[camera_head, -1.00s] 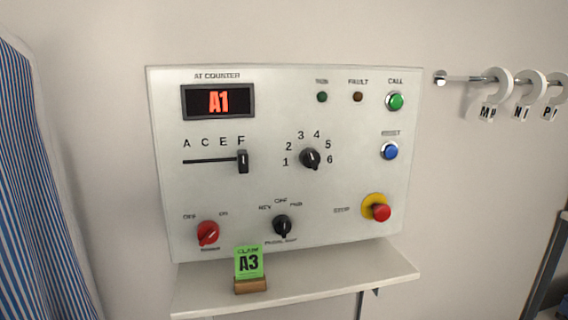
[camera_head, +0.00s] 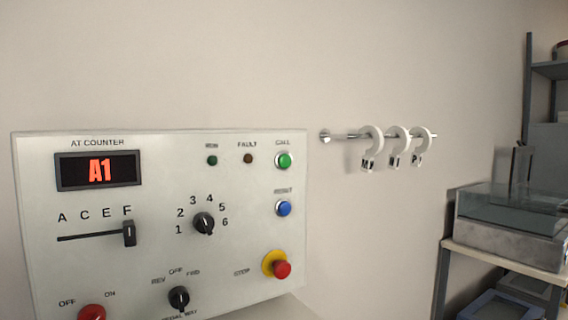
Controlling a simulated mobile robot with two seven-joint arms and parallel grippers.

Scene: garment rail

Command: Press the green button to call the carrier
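The green CALL button (camera_head: 284,161) is at the upper right of the white control panel (camera_head: 150,205) on the wall. The display (camera_head: 98,171) above the panel's left side reads A1 in red. The slider (camera_head: 129,233) stands at F. The numbered rotary knob (camera_head: 204,223) sits among the digits 1 to 6; its exact pointing is hard to tell. The RUN lamp (camera_head: 212,160) and FAULT lamp (camera_head: 248,158) look dark. Neither of my grippers shows.
A blue RESET button (camera_head: 284,208) and a red STOP button (camera_head: 281,269) lie below the green one. A short rail (camera_head: 345,136) with three lettered white rings (camera_head: 372,140) is right of the panel. A shelf (camera_head: 520,258) with a transparent box stands at the far right.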

